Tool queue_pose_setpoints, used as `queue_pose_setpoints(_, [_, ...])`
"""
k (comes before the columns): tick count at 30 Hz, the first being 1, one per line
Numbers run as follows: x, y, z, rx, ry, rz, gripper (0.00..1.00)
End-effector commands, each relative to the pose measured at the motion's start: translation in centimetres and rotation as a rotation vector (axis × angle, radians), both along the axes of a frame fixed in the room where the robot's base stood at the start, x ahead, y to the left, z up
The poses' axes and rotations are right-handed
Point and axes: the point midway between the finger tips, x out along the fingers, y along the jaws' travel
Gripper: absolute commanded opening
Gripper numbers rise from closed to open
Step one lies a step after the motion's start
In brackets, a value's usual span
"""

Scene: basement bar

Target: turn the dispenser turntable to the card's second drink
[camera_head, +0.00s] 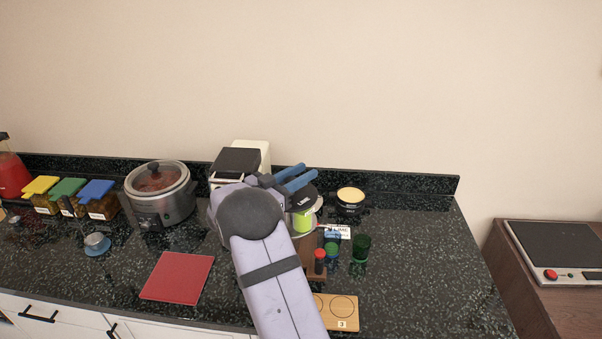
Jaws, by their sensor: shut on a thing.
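The dispenser turntable (305,222) stands right of the middle of the counter, partly hidden behind my arm. A bright green section and a dark labelled top show on it. My gripper (308,173), with two blue fingers, is at the dark top, its fingers pointing right. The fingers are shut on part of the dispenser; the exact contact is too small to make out. A small white card (340,230) with dark print, seemingly reading "LIME", is just right of the turntable. I cannot make out a list of drinks on it.
Small red, blue and green items (331,252) crowd the turntable's right front. A wooden board (342,312) marked 3 lies nearer. A cream-topped dark pot (350,197) stands behind. A red mat (177,276) and slow cooker (160,195) are left. The right counter is clear.

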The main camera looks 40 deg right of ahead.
Motion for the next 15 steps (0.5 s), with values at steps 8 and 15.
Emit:
queue_pose_setpoints(8, [0.01,-0.01,0.09,-0.003,0.0,0.0,0.0])
queue_pose_setpoints(15, [0.01,-0.02,0.07,-0.002,-0.001,0.0,0.46])
